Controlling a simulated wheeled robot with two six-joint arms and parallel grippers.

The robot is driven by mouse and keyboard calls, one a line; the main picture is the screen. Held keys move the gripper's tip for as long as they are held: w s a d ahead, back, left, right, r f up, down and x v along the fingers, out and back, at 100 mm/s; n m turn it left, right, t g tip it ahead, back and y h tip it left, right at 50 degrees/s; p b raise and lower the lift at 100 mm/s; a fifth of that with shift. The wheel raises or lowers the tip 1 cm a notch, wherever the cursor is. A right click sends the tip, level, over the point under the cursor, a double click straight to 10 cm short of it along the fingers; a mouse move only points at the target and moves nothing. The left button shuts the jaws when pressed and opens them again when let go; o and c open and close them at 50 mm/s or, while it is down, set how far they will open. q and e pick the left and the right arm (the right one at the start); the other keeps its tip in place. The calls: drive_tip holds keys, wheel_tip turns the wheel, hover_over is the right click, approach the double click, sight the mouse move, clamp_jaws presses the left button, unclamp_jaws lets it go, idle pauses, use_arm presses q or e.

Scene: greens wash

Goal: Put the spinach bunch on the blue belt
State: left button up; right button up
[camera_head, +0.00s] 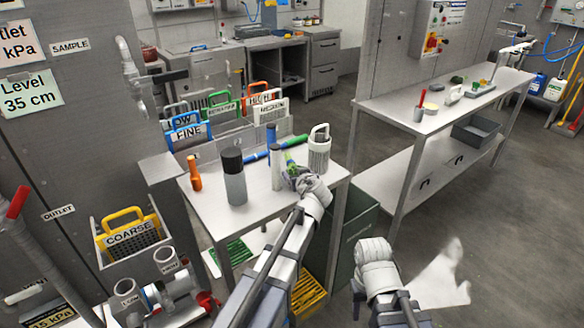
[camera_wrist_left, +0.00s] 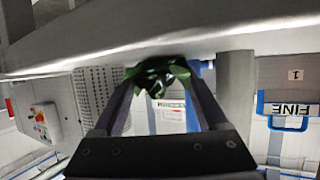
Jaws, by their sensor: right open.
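A small dark-green leafy bunch, which looks like the spinach bunch (camera_wrist_left: 157,76), sits between the fingertips of my left gripper (camera_wrist_left: 160,82) and touches both fingers in the left wrist view. In the head view my left gripper (camera_head: 297,174) is at the right part of the steel table, with some green (camera_head: 290,162) showing just beyond it. A blue bar-like strip (camera_head: 256,156) lies on that table, behind the gripper; I cannot tell if it is the belt. My right gripper (camera_head: 375,247) is right of the table, over the floor, open and empty.
A grey cylinder with a dark top (camera_head: 233,176), an orange bottle (camera_head: 195,173) and a white perforated container (camera_head: 319,150) stand on the steel table (camera_head: 215,222). Labelled baskets (camera_head: 190,137) are behind it.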

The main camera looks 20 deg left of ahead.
use_arm(q)
drive_tip(key=c, duration=1)
drive_tip(key=shift+c, duration=0.2)
drive_tip(key=shift+r, duration=0.15)
wheel_tip(320, 180, up, 18)
drive_tip(key=p, duration=1.8)
